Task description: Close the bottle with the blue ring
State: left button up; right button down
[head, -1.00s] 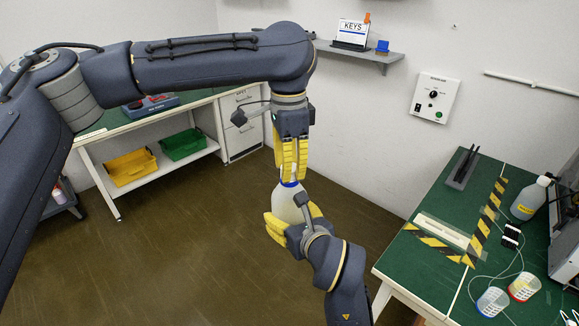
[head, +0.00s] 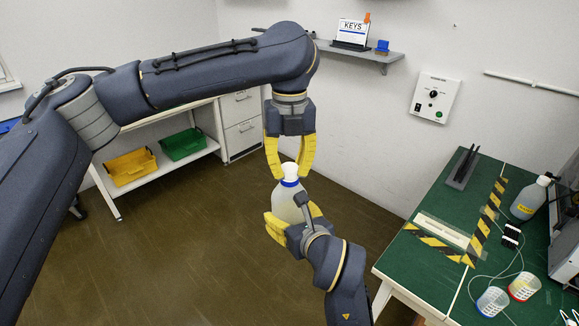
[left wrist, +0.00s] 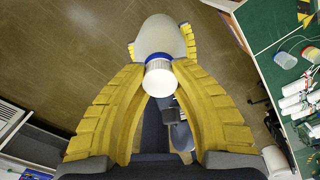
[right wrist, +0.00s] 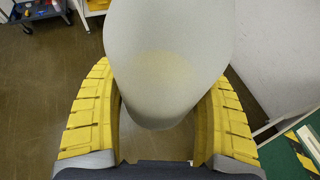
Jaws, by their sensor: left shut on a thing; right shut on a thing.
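The white bottle (head: 287,205) with the blue ring (head: 290,183) stands roughly upright in mid-air. My right gripper (head: 292,215) is shut on its body from below; the body fills the middle of the right wrist view (right wrist: 170,60). A white cap (head: 290,170) sits at the top of the bottle, above the blue ring. My left gripper (head: 290,166) points down from above and is shut on the cap, with one yellow finger on each side. In the left wrist view the cap (left wrist: 159,77) lies between the fingertips, directly against the blue ring (left wrist: 158,58). The threads are hidden.
A green-topped bench (head: 410,268) stands at the right with another labelled bottle (head: 530,198) and two beakers (head: 493,301). Yellow and green bins (head: 184,145) sit on a shelf behind. The space around the held bottle is clear above the floor.

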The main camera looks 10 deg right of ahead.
pick_arm(q)
jog(key=m, duration=0.5)
jog(key=o, duration=0.9)
jog(key=shift+c, duration=0.2)
notch_tip(320, 180, up, 12)
jog(key=shift+w, duration=0.2)
jog(key=shift+d+f, duration=0.1)
